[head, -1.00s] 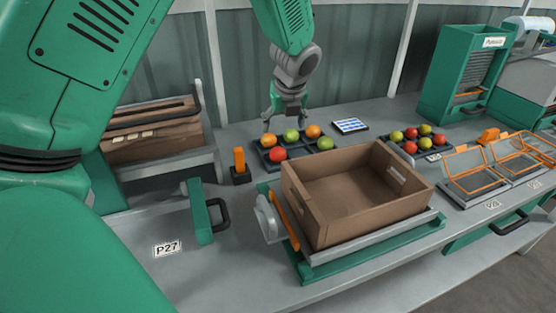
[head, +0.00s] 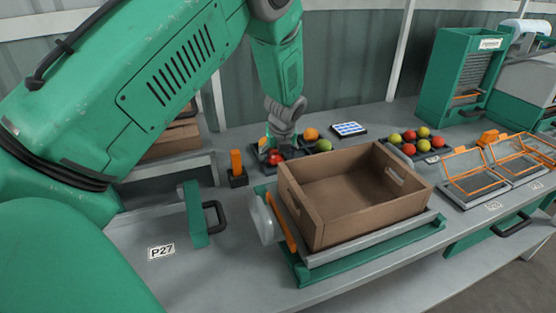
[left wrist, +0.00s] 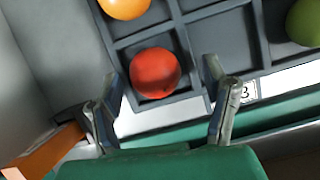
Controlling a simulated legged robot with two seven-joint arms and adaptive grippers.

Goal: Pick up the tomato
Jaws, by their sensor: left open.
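A red tomato (head: 274,158) sits in the near-left cell of a dark divided tray. It also shows in the left wrist view (left wrist: 155,73), alone in its cell next to the tray's edge (left wrist: 228,40). My left gripper (head: 274,150) is over this tomato in the head view and partly hides it. In the left wrist view my left gripper (left wrist: 162,76) is open, its fingers on either side of the tomato with gaps between. Whether the fingers are at the tomato's height is hard to tell. My right gripper is not in view.
An orange tomato (head: 311,134) and a green one (head: 323,146) share the tray. An empty brown crate (head: 330,232) stands close by on the right. An orange-topped block (head: 237,162) stands left of the tray. A second tomato tray lies further right.

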